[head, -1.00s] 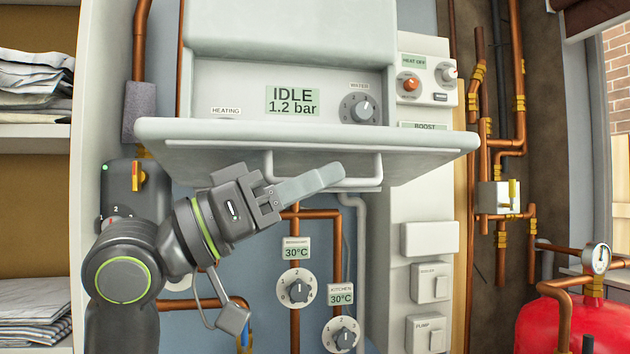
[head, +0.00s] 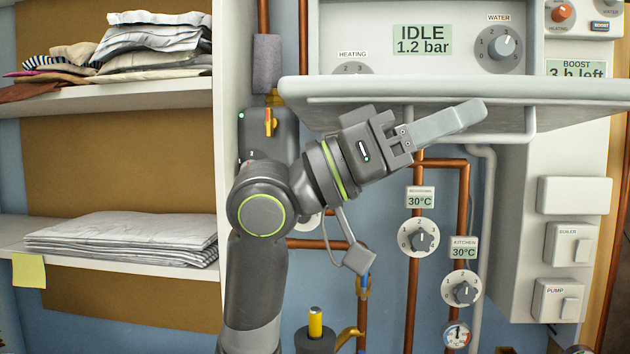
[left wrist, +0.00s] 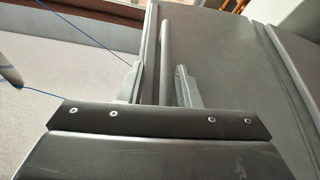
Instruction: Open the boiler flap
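The boiler flap (head: 560,93) is a pale panel that juts out towards me, roughly level, below the boiler display panel (head: 460,50). Its bar handle (head: 531,122) hangs at its underside, and the bar also shows in the left wrist view (left wrist: 166,45). My left gripper (head: 478,115) is in front of the flap's underside and hides part of the handle. In the left wrist view its two fingers (left wrist: 158,85) stand apart, with the bar between them and a visible gap. My right gripper is not in view.
Shelves with folded cloths (head: 125,240) stand at the left. Below the flap are copper pipes (head: 412,280), a bathroom dial (head: 418,238) and a kitchen dial (head: 462,290). Boiler and pump switches (head: 562,299) are at the right.

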